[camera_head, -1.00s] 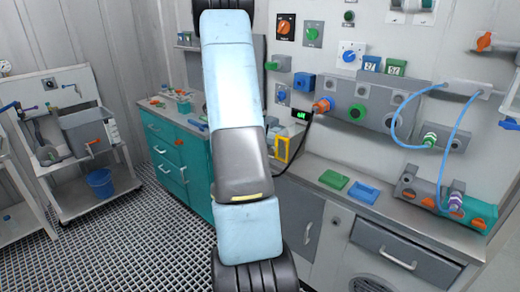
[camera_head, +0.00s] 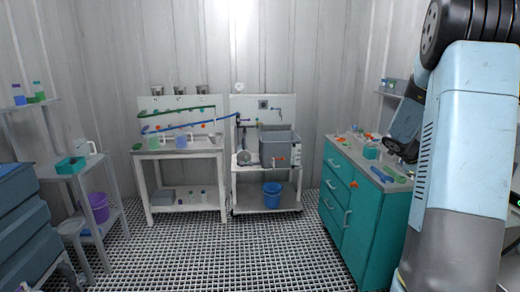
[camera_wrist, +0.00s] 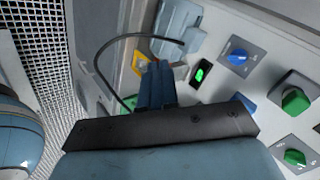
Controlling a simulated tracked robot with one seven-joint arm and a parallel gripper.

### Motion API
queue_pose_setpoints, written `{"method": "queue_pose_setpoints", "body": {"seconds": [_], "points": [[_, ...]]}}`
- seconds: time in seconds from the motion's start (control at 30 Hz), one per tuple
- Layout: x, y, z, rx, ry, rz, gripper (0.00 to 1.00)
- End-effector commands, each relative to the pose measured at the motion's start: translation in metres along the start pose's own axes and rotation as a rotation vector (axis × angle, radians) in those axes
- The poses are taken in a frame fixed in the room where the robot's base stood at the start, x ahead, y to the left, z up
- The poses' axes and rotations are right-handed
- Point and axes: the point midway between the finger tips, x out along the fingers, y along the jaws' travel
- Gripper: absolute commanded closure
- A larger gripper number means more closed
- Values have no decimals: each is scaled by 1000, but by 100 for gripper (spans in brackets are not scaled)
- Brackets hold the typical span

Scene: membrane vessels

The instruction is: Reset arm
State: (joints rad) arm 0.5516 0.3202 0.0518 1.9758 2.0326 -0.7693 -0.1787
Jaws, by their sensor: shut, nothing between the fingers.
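My arm fills the right side of the head view, with a pale blue link and dark joints. In the wrist view my gripper (camera_wrist: 156,75) shows as narrow blue fingers beyond a dark crossbar. The fingers are together with nothing between them. They are in front of a wall panel (camera_wrist: 218,92) with knobs; whether they touch anything there cannot be told. A thin black cable curves around the fingers. The fingertips cannot be made out in the head view.
A blue knob (camera_wrist: 238,57), a green knob (camera_wrist: 295,100) and a small green display (camera_wrist: 202,73) are on the panel. A teal cabinet (camera_head: 345,210) stands left of my arm. A sink cart (camera_head: 267,205) and a white bench (camera_head: 182,155) stand at the back. The grated floor (camera_head: 250,255) is clear.

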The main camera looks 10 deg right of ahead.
Motion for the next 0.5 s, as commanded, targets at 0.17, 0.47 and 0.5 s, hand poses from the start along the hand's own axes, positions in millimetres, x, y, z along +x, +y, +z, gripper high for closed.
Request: {"method": "queue_pose_setpoints", "body": {"seconds": [0.17,0.47,0.5], "points": [[-85,-33,29,-179,-228,-265,100],[-237,-20,65,-553,-578,-615,100],[-256,-12,67,-611,-621,-653,100]]}}
